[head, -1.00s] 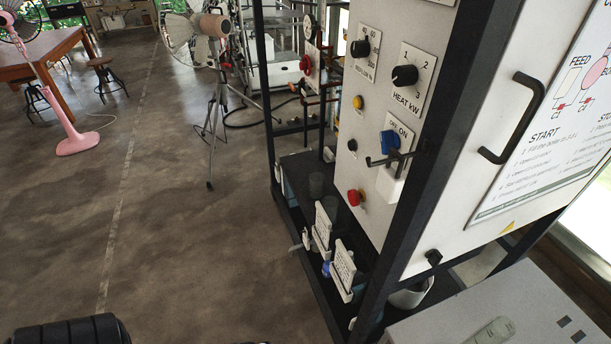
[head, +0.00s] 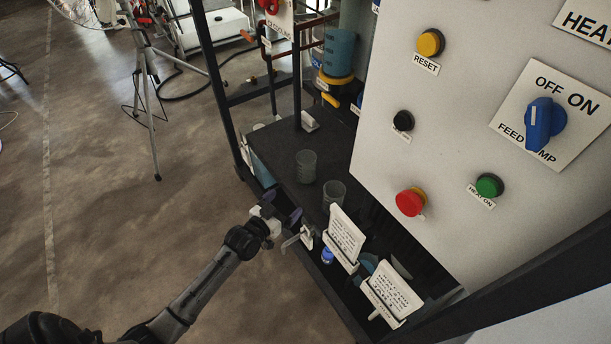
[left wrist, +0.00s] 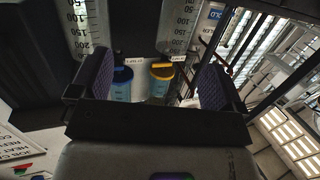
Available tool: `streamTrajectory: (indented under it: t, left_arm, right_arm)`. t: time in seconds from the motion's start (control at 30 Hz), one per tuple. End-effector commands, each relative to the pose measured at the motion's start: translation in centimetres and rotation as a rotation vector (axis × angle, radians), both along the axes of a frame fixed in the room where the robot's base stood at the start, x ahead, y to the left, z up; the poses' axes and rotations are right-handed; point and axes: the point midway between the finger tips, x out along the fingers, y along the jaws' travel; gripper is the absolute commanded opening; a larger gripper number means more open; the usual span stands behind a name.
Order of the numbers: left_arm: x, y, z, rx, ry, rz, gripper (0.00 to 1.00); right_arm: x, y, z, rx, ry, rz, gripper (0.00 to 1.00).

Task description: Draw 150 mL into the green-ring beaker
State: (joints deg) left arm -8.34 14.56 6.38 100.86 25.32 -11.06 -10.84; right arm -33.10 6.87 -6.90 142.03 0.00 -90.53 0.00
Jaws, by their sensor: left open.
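Two clear grey beakers stand on the dark shelf in the head view, a farther one (head: 306,166) and a nearer one (head: 334,194). I cannot make out a green ring on either. In the left wrist view, graduated walls show close up at the upper left (left wrist: 90,28) and top middle (left wrist: 176,27). My left gripper (head: 281,212) is open and empty at the shelf's outer edge, just left of the nearer beaker and apart from it. Its two purple-padded fingers show in the wrist view (left wrist: 156,88). My right gripper is not in view.
White label cards (head: 346,234) stand along the shelf edge near a small tap (head: 305,237). The control panel (head: 450,130) rises at the right, with a blue feed-pump knob (head: 544,122). A yellow-banded vessel (head: 338,62) stands behind. Dark frame posts border the shelf.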

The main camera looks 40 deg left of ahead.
Motion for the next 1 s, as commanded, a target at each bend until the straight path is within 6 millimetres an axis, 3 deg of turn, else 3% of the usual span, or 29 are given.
streamTrajectory:
  t: [0.1,0.23,0.6,1.0]
  left_arm:
    - [1.1,1.9,-0.1,-0.004,-0.081,0.041,0.95]
    - [2.5,2.9,0.1,-0.007,-0.121,0.062,0.95]
    - [8.5,3.5,0.1,-0.007,-0.128,0.065,0.95]
    - [11.1,3.7,0.0,-0.008,-0.127,0.064,0.95]
  right_arm:
    - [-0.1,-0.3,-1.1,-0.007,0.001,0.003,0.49]
    - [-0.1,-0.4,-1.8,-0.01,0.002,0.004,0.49]
    - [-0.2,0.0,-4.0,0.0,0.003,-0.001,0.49]
    - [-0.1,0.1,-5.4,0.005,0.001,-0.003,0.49]
